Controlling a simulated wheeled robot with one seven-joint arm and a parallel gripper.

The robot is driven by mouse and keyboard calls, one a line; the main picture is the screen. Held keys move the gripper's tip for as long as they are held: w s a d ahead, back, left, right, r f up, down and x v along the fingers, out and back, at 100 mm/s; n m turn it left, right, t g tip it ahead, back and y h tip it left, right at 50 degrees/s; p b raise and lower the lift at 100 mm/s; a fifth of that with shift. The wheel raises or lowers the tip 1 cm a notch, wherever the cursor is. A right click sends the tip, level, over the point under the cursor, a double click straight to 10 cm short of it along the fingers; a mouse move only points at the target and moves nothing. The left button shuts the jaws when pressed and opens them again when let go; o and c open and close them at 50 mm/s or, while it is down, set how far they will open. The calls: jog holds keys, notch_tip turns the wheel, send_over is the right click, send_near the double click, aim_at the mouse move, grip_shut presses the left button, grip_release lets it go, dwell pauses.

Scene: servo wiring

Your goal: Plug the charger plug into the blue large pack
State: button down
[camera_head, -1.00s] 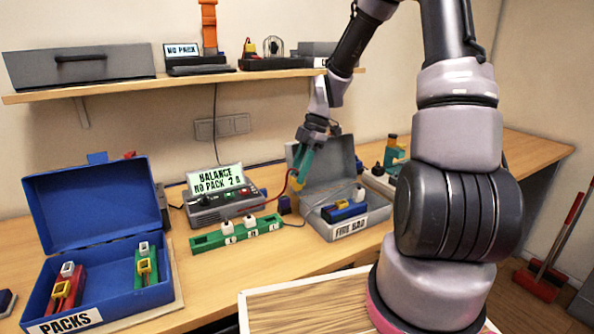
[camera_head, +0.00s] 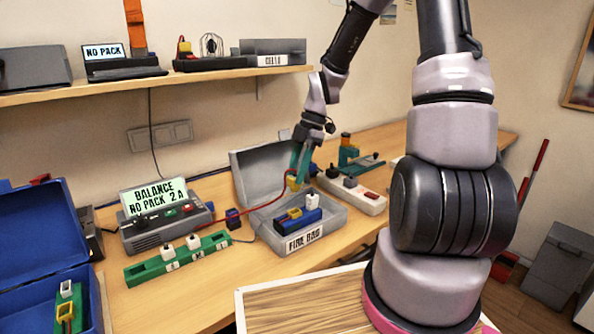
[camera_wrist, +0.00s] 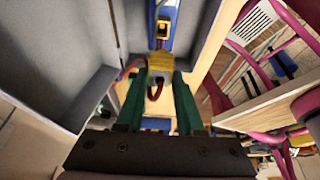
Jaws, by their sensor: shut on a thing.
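The yellow charger plug (camera_head: 292,183) is held between the teal fingers of my gripper (camera_head: 297,174), which is shut on it. In the wrist view the plug (camera_wrist: 160,64) sits at the fingertips (camera_wrist: 158,80). A red lead runs from the plug to the charger (camera_head: 165,222). The blue large pack (camera_head: 297,222) lies in the open grey fire bag box (camera_head: 335,217). It has a yellow socket (camera_head: 294,213) and a white connector (camera_head: 312,201) on top. The plug is above and behind the pack, apart from it. The wrist view shows the yellow socket (camera_wrist: 163,28) beyond the plug.
The fire bag's raised lid (camera_head: 255,172) stands behind the gripper. A green balance board (camera_head: 165,262) lies left of the box, and a white power strip (camera_head: 365,200) lies right of it. The blue packs case (camera_head: 35,232) is at far left. A shelf (camera_head: 200,82) hangs above.

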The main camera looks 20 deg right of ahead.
aim_at(296, 190)
jog(key=shift+a+f, duration=0.1)
jog(key=shift+f, duration=2.6)
jog(key=shift+f, duration=1.3)
jog(key=shift+c, duration=2.3)
grip_release()
jog(key=v, duration=1)
jog(key=shift+r, duration=0.35)
